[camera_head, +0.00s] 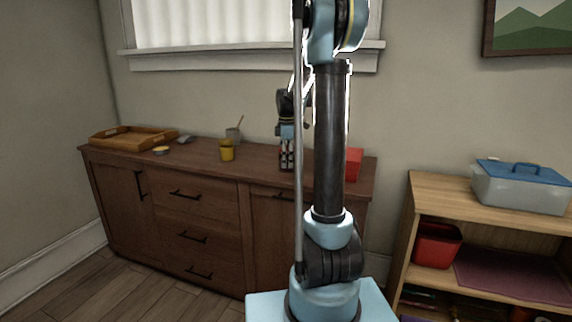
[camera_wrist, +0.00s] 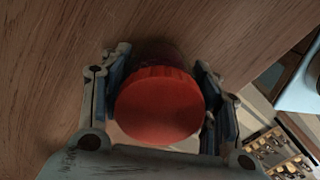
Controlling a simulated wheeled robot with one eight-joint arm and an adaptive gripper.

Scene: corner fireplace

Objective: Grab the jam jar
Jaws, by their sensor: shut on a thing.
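The jam jar (camera_wrist: 160,103) shows in the wrist view with a round red lid towards the camera and a darker body behind it. My gripper (camera_wrist: 163,95) has a finger on each side of the jar and is shut on it. In the head view my gripper (camera_head: 287,155) points down at the right part of the brown sideboard top (camera_head: 190,155). The jar is hard to make out there between the fingers. I cannot tell whether it touches the top.
On the sideboard stand a wooden tray (camera_head: 130,138), a yellow cup (camera_head: 227,150), a grey mug (camera_head: 233,134) and a red box (camera_head: 353,163), partly behind my arm. A shelf at right holds a blue-lidded container (camera_head: 520,188) and a red bin (camera_head: 436,246).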

